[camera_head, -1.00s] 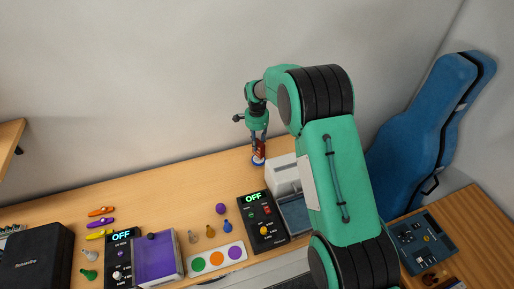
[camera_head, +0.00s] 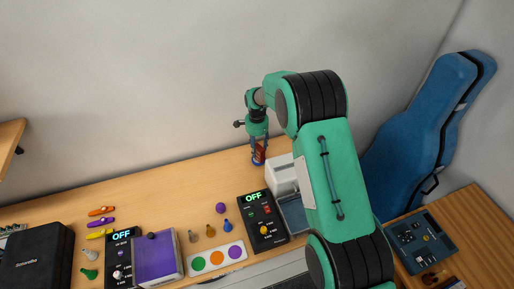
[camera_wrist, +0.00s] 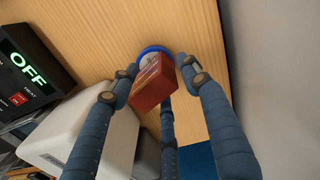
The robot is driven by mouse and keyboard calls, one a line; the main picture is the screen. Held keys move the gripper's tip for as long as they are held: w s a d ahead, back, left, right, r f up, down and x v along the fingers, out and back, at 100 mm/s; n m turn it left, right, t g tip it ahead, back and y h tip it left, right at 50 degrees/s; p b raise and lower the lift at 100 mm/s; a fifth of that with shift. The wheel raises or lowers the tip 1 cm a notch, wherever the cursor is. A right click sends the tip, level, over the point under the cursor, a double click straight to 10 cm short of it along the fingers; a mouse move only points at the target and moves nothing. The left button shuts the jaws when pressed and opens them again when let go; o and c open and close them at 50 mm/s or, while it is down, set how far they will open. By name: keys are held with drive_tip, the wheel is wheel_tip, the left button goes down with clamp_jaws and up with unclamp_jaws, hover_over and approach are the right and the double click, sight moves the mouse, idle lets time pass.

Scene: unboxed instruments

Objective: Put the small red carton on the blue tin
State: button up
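The small red carton (camera_wrist: 155,86) is between the fingers of my gripper (camera_wrist: 157,66) in the wrist view, slightly tilted in the picture. In the head view the carton (camera_head: 259,151) shows between the fingers of my gripper (camera_head: 260,160). The round blue tin (camera_wrist: 146,52) is beneath it, with its blue rim and pale top partly hidden by the carton. The tin stands near the table's back edge. The fingers are close around the carton; I cannot tell whether they press on it or whether it rests on the tin.
A white box-shaped instrument (camera_head: 281,174) stands close to the right of the tin. A black device with an OFF display (camera_head: 262,220) is nearer. A flat blue object (camera_wrist: 196,158) shows in the wrist view. The table left of the tin (camera_head: 190,185) is clear.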

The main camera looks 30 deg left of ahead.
drive_tip(key=shift+r, duration=0.15)
wheel_tip(320, 180, up, 12)
drive_tip(key=b, duration=0.1)
idle(0.8)
drive_tip(key=shift+a, duration=0.1)
idle(0.4)
idle(0.3)
